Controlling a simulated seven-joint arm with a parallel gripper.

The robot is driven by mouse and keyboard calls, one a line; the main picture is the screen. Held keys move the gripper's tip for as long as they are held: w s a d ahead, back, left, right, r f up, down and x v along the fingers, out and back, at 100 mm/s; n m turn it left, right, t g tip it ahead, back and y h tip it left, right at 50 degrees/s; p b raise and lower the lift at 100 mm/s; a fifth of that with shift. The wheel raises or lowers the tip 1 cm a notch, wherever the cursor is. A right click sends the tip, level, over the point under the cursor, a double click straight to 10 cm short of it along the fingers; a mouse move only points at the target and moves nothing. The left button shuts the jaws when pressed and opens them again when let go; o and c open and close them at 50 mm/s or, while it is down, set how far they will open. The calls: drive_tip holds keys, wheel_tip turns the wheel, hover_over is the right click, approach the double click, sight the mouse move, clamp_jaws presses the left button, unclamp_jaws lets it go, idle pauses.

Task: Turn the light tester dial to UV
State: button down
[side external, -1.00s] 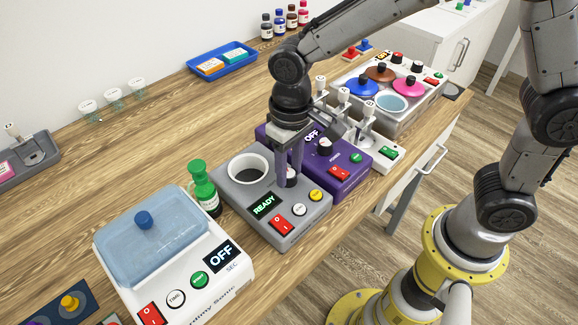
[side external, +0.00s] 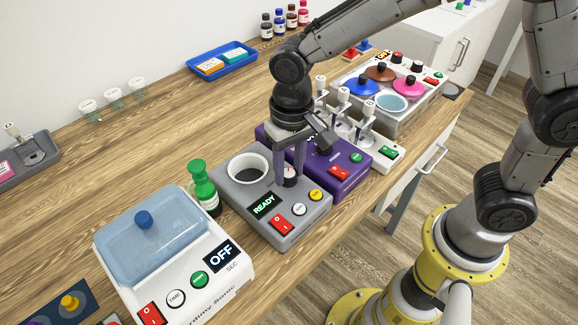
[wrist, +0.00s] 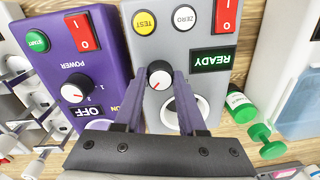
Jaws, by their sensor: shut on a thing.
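The light tester (side external: 238,193) is a grey box with a round white-rimmed opening, a green READY display (side external: 265,205), a red switch and white and yellow buttons. Its dial (side external: 290,171), white-topped with a dark base, sits beside the opening. In the wrist view the dial (wrist: 159,77) shows a red pointer mark; no position labels are readable around it. My gripper (side external: 287,181) points down over the tester, its purple fingers shut on the dial, one on each side. In the wrist view the gripper (wrist: 159,73) covers part of the round opening.
A purple device (side external: 345,183) with its own knob (wrist: 76,88) stands close beside the tester. A green bottle (side external: 203,187) stands on the other side, near a white machine (side external: 233,283) with a blue lid. Bare wooden tabletop (side external: 130,150) lies behind.

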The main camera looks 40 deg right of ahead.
sight(291, 172)
drive_tip(key=shift+c, duration=2.4)
unclamp_jaws()
wheel_tip(291, 172, up, 14)
drive_tip(key=shift+d, duration=0.25)
